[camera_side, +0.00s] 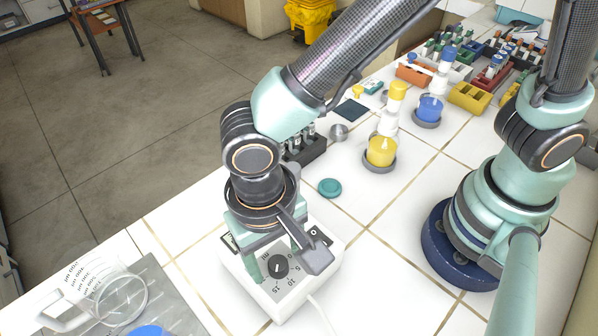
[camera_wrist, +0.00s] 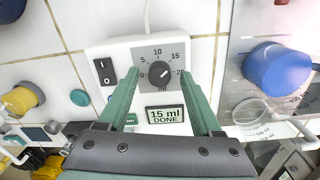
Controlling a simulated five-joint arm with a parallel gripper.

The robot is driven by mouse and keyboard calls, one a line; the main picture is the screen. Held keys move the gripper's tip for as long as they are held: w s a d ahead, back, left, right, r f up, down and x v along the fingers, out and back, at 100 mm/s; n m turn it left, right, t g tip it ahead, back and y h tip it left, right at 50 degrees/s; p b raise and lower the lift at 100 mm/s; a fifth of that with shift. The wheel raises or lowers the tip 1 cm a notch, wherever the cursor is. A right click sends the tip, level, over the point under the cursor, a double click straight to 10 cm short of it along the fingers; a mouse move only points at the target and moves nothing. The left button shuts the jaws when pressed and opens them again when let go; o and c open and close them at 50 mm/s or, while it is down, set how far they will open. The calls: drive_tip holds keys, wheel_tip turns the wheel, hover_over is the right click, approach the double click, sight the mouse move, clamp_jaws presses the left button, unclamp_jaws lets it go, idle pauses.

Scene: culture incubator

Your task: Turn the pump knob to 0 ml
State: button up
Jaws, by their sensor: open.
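The pump (camera_side: 325,258) is a white box on the tiled bench, below my gripper. Its black round knob (camera_side: 278,266) sits on a grey dial plate. In the wrist view the knob (camera_wrist: 160,73) is ringed by marks from 0 to 20, and its pale pointer seems to face the upper right, near 15. In the side view my gripper (camera_side: 284,262) points down over the dial.
A black rocker switch (camera_wrist: 104,71) and a green button (camera_wrist: 131,119) are on the pump face. A white cable (camera_side: 322,315) leaves the pump. A glass beaker (camera_side: 121,298) stands on a grey plate at left. A teal cap (camera_side: 329,187) and a yellow flask (camera_side: 381,151) stand behind.

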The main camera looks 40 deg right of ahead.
drive_tip(key=shift+f, duration=0.3)
clamp_jaws()
